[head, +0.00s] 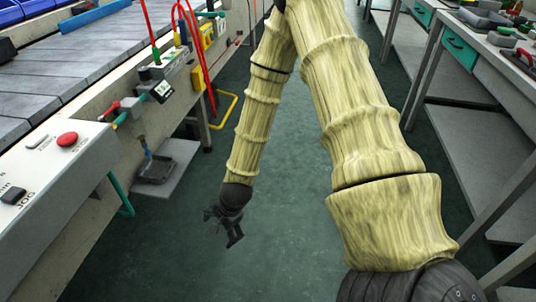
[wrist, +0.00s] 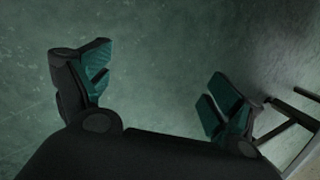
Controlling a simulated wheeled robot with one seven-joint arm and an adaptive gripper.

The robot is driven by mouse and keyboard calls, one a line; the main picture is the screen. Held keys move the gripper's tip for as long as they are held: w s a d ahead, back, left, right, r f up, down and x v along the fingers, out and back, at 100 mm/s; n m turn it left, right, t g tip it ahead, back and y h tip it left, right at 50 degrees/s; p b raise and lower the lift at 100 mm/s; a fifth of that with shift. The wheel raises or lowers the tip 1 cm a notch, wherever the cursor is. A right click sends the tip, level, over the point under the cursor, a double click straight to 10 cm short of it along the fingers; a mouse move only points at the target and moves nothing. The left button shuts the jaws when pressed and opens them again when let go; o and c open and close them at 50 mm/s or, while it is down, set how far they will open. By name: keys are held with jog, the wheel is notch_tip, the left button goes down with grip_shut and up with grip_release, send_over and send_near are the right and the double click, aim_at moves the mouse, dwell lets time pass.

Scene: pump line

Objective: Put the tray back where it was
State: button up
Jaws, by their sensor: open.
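My gripper (head: 226,234) hangs low over the green floor in the head view, between the conveyor line and the right-hand benches. In the wrist view my gripper (wrist: 158,75) has its two fingers wide apart, with only bare floor between them. It holds nothing. I cannot tell which thing is the task's tray. A shallow grey tray-like thing (head: 484,18) lies on the right bench among other items.
The conveyor (head: 75,62) runs along the left, with a control box (head: 62,160) with a red button at its near end. A dark dustpan (head: 157,169) sits on a low shelf. Workbenches (head: 490,55) line the right. The floor (head: 285,200) between is clear.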

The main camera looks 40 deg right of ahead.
jog(key=s+f+n+g, duration=0.1)
jog(key=s+f+n, duration=0.3)
jog(key=s, duration=0.4)
jog(key=s+a+f+n+g+h, duration=0.1)
jog(key=s+f+n, duration=0.3)
jog(key=s+n, duration=0.3)
jog(key=s+a+f+n+g+h, duration=0.1)
jog(key=s+f+n, duration=0.3)
jog(key=s, duration=0.6)
jog(key=shift+s+a+n, duration=0.15)
jog(key=shift+s+n, duration=0.2)
jog(key=shift+n, duration=0.35)
jog(key=shift+r, duration=0.15)
notch_tip(320, 180, up, 33)
jog(key=p, duration=3.2)
jog(key=shift+f+p, duration=0.2)
jog(key=shift+p, duration=0.15)
